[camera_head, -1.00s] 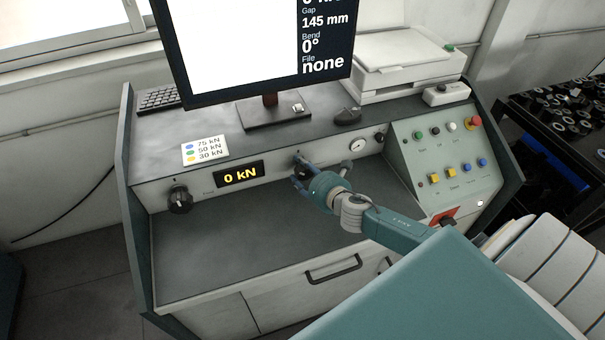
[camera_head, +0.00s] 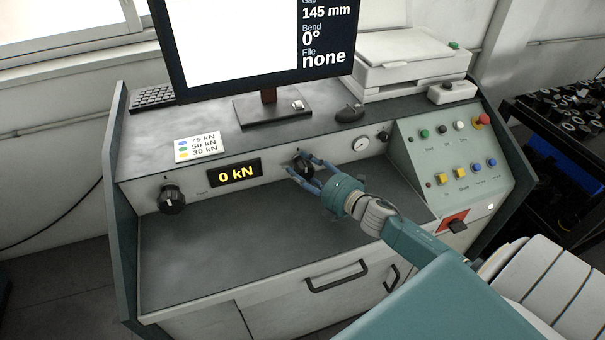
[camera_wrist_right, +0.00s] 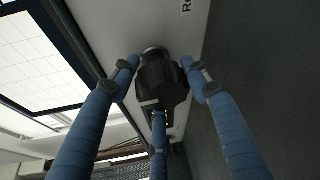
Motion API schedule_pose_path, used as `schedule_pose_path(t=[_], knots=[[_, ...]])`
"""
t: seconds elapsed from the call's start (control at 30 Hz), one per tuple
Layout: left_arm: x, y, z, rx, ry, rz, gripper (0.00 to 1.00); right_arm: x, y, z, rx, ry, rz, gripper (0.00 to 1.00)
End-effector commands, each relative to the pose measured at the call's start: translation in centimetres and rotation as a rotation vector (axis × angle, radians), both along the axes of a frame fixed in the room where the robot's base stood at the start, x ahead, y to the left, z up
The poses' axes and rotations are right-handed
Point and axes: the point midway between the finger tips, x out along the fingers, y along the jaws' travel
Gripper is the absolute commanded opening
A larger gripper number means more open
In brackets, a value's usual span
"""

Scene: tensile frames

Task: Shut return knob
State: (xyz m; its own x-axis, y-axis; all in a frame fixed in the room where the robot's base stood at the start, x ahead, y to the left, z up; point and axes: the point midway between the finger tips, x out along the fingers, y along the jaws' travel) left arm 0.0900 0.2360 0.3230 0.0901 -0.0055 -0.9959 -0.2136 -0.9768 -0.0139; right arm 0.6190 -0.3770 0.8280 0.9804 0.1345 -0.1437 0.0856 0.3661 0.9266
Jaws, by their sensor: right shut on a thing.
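The return knob (camera_head: 305,166) is a black ridged knob on the console's upright front panel, right of the yellow "0 kN" display (camera_head: 235,174). My right gripper (camera_head: 308,172) reaches it from the front right, with its blue fingers around the knob. In the right wrist view the black knob (camera_wrist_right: 161,80) sits between the fingers, two at its sides and one below, and the gripper is shut on it. The fingers partly cover the knob in the head view. My left gripper is not in view.
A second black knob (camera_head: 171,199) is at the panel's left end. A gauge (camera_head: 361,145) and a small black knob (camera_head: 383,136) are to the right. A sloped button panel (camera_head: 455,160) stands farther right. The desk surface (camera_head: 230,245) below is clear.

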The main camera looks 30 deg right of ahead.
Motion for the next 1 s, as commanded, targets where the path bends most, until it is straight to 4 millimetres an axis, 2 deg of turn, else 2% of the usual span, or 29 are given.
schedule_pose_path(t=[0.03, 0.63, 0.67, 0.73, 1.0], knots=[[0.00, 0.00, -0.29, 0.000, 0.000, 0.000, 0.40, 0.15, -0.72, 0.16, 0.007, -0.007, -0.013, 0.20], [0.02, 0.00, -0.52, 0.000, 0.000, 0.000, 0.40, 0.07, -0.85, 0.09, 0.048, -0.010, -0.017, 0.20], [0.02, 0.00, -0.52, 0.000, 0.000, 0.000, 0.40, 0.06, -0.86, 0.09, 0.048, -0.010, -0.017, 0.50], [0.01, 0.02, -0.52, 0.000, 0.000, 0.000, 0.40, 0.05, -0.84, 0.07, 0.047, -0.010, -0.016, 0.63], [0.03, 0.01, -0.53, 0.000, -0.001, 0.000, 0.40, -0.01, -0.52, -0.04, 0.048, -0.010, -0.010, 0.63]])
